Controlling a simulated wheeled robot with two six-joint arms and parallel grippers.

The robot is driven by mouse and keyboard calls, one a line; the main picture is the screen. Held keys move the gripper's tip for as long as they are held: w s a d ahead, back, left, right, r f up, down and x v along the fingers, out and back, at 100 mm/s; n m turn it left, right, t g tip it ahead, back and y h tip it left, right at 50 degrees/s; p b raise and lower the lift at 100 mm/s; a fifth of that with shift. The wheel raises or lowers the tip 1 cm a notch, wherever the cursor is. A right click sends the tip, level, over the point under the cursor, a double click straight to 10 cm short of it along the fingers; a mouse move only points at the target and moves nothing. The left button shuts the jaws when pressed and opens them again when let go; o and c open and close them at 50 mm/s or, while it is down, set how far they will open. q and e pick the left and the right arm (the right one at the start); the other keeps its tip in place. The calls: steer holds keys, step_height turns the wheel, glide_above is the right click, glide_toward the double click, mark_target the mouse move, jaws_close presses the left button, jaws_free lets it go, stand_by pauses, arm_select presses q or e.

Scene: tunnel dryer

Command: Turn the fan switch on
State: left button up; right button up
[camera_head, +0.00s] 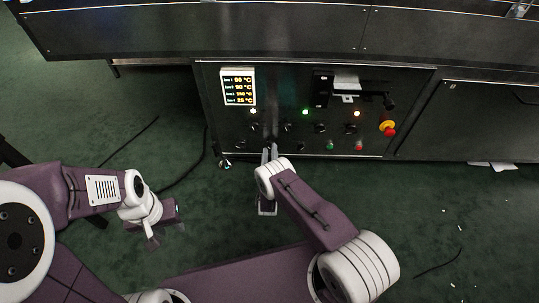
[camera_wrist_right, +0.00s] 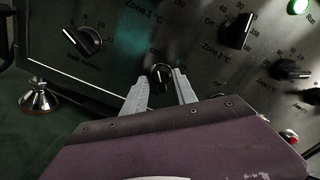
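The black dryer control panel (camera_head: 315,110) carries several black rotary knobs. In the right wrist view, a small black knob (camera_wrist_right: 161,76) on the panel's lower row sits between the tips of my right gripper (camera_wrist_right: 161,78). The fingers are apart, with a narrow gap visible on each side of the knob. Its label is hidden, so I cannot read whether it is the fan switch. In the head view my right gripper (camera_head: 270,152) is at the panel's lower edge and covers that knob. My left gripper (camera_head: 166,236) is open and empty over the green floor, away from the panel.
A temperature display (camera_head: 239,87) is at the panel's upper left. A red and yellow emergency button (camera_head: 388,128) is at right. A metal foot (camera_wrist_right: 38,97) stands below the panel.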

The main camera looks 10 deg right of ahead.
steer(key=shift+w+d, duration=0.2)
steer(key=shift+w, duration=0.4)
jaws_close()
arm_select(q)
steer(key=shift+f, duration=0.4)
steer(key=shift+r, duration=0.1)
arm_select(e)
steer(key=shift+r, duration=0.1)
steer(key=m+p, duration=0.1)
steer(key=m, duration=0.2)
arm_select(q)
steer(key=shift+r+p, duration=1.55)
steer(key=shift+r, duration=0.45)
arm_select(e)
steer(key=shift+s+d+m, duration=0.1)
steer(key=shift+d+m, duration=0.05)
steer(key=shift+m, duration=3.05)
steer(key=shift+s+d+m, duration=0.1)
steer(key=shift+m, duration=3.1)
